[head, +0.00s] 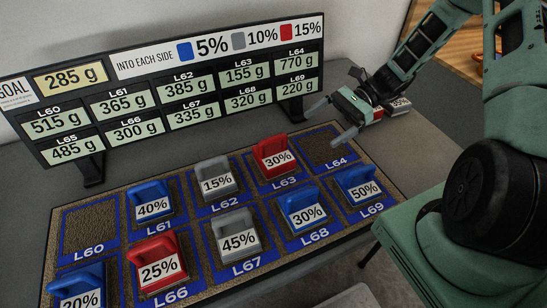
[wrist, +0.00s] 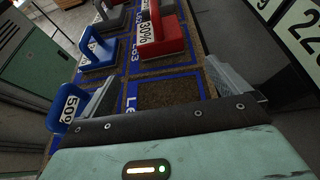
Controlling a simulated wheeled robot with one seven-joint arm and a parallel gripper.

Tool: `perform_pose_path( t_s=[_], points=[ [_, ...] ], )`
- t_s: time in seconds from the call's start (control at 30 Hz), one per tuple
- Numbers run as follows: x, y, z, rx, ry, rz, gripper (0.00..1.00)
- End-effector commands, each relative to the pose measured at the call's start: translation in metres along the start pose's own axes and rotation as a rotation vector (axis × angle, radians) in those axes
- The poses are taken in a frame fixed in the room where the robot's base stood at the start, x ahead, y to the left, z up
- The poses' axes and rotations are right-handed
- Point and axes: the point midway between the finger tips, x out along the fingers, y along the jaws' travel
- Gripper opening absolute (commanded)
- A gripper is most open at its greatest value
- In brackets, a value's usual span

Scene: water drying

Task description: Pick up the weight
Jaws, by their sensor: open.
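Several handled weights sit in the labelled tray (head: 215,205); the task does not say which one is meant. They include a red 30% weight (head: 273,157) at L63, a grey 15% weight (head: 215,178) at L62, a blue 40% weight (head: 152,203) at L61 and a blue 50% weight (head: 358,190) at L69. My gripper (head: 328,122) is open and empty above the far right end of the tray, near L64. In the wrist view, my gripper (wrist: 165,88) spans the bare L64 slot, with the red 30% weight (wrist: 160,32) beyond it.
Slots L60 (head: 90,228) and L64 (head: 330,149) hold no weight. A display board (head: 170,90) with gram values stands behind the tray. Small labelled blocks (head: 399,106) lie right beside my gripper, partly hidden. Bare grey table lies between board and tray.

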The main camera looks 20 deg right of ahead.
Motion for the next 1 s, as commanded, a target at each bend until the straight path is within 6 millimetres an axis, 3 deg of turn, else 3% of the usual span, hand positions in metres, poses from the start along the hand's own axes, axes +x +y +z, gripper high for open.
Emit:
perform_pose_path(
  t_s=[0.4, 0.77, 1.0],
  points=[
    [0.087, 0.002, 0.003, -0.001, -0.002, 0.008, 1.0],
    [0.119, 0.001, 0.004, -0.004, 0.0, 0.008, 1.0],
    [0.153, 0.0, 0.006, -0.002, 0.001, 0.007, 1.0]
  ],
)
